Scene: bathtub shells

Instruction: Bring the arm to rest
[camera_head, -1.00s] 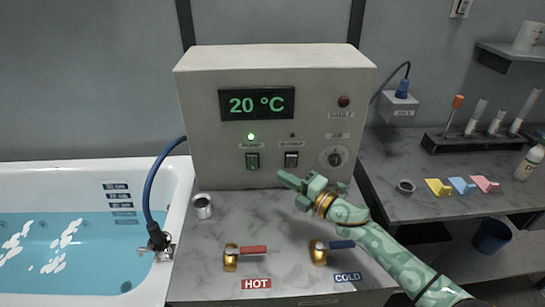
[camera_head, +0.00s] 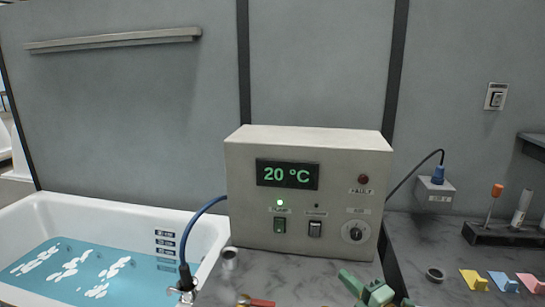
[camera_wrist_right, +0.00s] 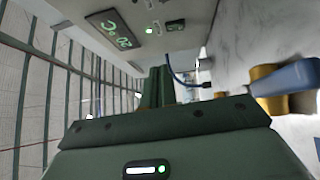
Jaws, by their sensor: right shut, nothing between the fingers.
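My right gripper (camera_head: 366,286) is at the bottom edge of the head view, in front of the control box, and is shut with nothing in it. In the right wrist view my right gripper (camera_wrist_right: 160,88) shows its green fingers together, pointing away along the counter. The beige control box (camera_head: 236,190) stands on the marble counter and reads 20 °C with a green light lit. It shows rotated in the right wrist view (camera_wrist_right: 180,12). My left gripper is not in view.
The bathtub (camera_head: 212,238) with blue water is at the left. A red lever (camera_head: 262,303) is at the bottom edge. A blue lever (camera_wrist_right: 290,78) is close by on the right in the wrist view. Yellow (camera_head: 474,279), blue (camera_head: 503,282) and pink (camera_head: 533,283) pieces lie on the right bench.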

